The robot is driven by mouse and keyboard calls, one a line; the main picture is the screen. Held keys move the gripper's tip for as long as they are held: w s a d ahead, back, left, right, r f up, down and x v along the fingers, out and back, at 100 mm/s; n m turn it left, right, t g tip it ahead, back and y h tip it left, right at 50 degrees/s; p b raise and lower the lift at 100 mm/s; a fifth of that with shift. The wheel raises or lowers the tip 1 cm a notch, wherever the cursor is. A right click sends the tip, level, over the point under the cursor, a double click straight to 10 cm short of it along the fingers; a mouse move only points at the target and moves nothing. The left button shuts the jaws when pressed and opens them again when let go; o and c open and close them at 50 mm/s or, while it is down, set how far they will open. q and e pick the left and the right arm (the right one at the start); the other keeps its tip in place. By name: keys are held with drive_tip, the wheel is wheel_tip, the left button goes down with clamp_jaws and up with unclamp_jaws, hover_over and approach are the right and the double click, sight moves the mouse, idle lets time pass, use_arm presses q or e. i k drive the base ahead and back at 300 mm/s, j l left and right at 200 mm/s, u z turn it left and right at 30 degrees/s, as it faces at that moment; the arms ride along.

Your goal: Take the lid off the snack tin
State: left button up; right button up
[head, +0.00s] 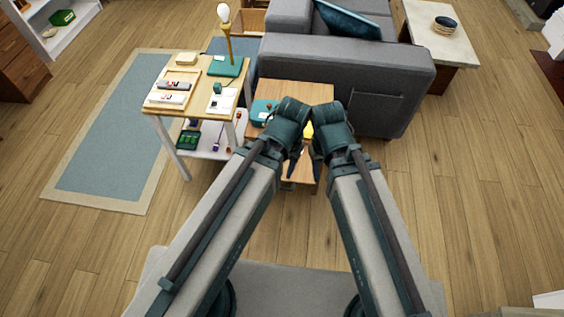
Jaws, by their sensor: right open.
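My two arms reach forward and come together over a low wooden side table (307,92) beside the sofa. My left gripper (291,167) and my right gripper (317,165) point down close together at the table's front edge. The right gripper is open, with nothing seen in it. The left gripper's jaws are too small and overlapped to read. A teal object (262,111) lies on the side table, left of my wrists. A bit of something yellow (308,130) shows between my arms, mostly hidden. I cannot tell which of these, if either, is the snack tin; no lid can be made out.
A taller wooden-top table (201,83) on the left carries trays, small items and a lamp (228,45), with things on its lower shelf. A grey sofa (350,72) stands behind. A blue rug (120,140) lies left.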

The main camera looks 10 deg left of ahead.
sight(260, 108)
drive_tip(key=i+l, duration=0.1)
drive_tip(key=i, duration=1)
drive_tip(key=j+u, duration=0.05)
